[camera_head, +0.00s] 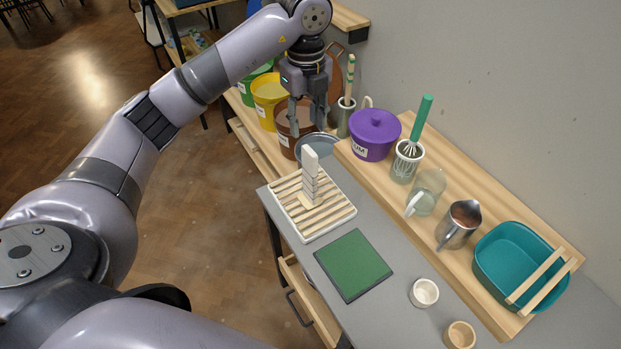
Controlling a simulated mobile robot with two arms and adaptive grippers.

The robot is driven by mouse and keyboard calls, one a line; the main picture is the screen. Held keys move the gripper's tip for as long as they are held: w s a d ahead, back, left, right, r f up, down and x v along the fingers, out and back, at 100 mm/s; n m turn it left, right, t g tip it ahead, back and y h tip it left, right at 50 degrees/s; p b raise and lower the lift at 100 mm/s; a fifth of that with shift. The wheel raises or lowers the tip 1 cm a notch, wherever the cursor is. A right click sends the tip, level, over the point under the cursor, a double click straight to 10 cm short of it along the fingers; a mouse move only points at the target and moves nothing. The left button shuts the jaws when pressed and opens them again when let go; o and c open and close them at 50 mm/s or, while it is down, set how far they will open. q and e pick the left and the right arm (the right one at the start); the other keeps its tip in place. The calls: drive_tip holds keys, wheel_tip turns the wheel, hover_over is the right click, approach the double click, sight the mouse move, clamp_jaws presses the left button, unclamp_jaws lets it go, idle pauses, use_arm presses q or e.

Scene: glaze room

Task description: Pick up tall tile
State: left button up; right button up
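The tall tile (311,172) is a narrow white upright piece with a notched lower part. It stands on a slatted wooden rack with a white rim (318,230) on the grey table. My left gripper (307,124) points down behind the tile, higher in the picture, with its two fingers apart and nothing visible between them. It is not touching the tile. My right gripper is not in view.
A green mat (353,265) and two small cups (424,293) lie in front. A wooden shelf (472,224) at right bears a purple pot (375,134), whisk, glass jug, metal pitcher (458,225) and teal basin (520,262). Several buckets (268,92) stand behind my gripper.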

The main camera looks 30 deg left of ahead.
sight(307, 150)
use_arm(q)
wheel_tip(307, 150, down, 9)
drive_tip(key=shift+r+p, duration=0.1)
drive_tip(key=shift+p, duration=1.1)
drive_tip(key=f+p, duration=0.1)
drive_tip(key=f, duration=0.2)
drive_tip(key=f+p, duration=0.1)
drive_tip(key=shift+d+f+p, duration=0.3)
drive_tip(key=shift+d, duration=0.1)
drive_tip(key=shift+f, duration=0.5)
clamp_jaws()
